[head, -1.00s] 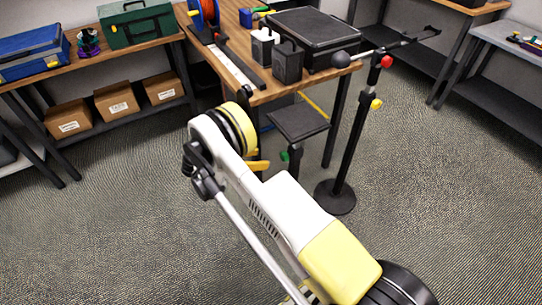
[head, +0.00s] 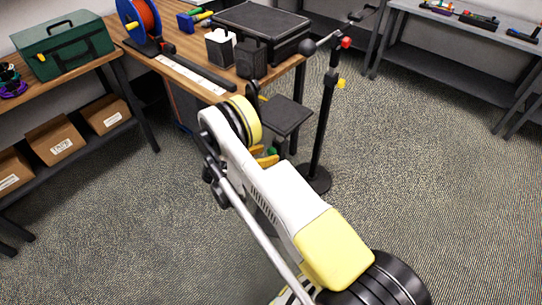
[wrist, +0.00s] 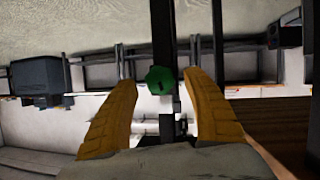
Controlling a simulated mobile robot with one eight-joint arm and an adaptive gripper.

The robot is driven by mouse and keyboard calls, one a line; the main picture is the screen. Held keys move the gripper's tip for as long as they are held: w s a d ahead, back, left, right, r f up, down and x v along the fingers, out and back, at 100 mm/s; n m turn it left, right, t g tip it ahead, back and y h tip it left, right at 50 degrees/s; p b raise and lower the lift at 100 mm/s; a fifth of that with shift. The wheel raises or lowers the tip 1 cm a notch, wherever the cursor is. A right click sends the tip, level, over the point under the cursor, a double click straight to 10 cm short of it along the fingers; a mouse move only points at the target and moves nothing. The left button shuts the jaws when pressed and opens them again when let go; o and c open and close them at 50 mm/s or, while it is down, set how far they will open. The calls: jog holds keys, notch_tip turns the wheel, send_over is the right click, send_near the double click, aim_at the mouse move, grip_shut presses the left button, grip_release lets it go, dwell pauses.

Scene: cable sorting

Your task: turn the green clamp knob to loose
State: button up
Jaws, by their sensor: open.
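The green clamp knob (wrist: 160,80) is a lobed green disc on a dark post (wrist: 162,35) in the wrist view. It appears between the two yellow fingers of my gripper (wrist: 160,88), which are spread apart with a gap on each side of the knob. In the head view, the knob (head: 272,151) is a small green spot below a small dark platform (head: 287,115), partly hidden by my gripper. My gripper (head: 266,159) is right by it there, its fingers partly hidden by my arm. I cannot tell whether a finger touches the knob.
A tall black stand (head: 322,130) with a red knob (head: 346,42) and a yellow knob (head: 341,84) rises just right of the platform. The wooden workbench (head: 290,78) holds a black case (head: 262,28) and a cable reel (head: 140,18). Carpet to the right is open.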

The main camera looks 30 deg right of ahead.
jog(key=shift+x, duration=1.05)
jog(key=c, duration=1.1)
jog(key=shift+r+n+g+h, duration=0.1)
jog(key=shift+n+g+h, duration=0.3)
jog(key=shift+n+g, duration=0.45)
jog(key=shift+c, duration=0.3)
jog(key=o, duration=1.2)
jog(key=shift+c, duration=0.2)
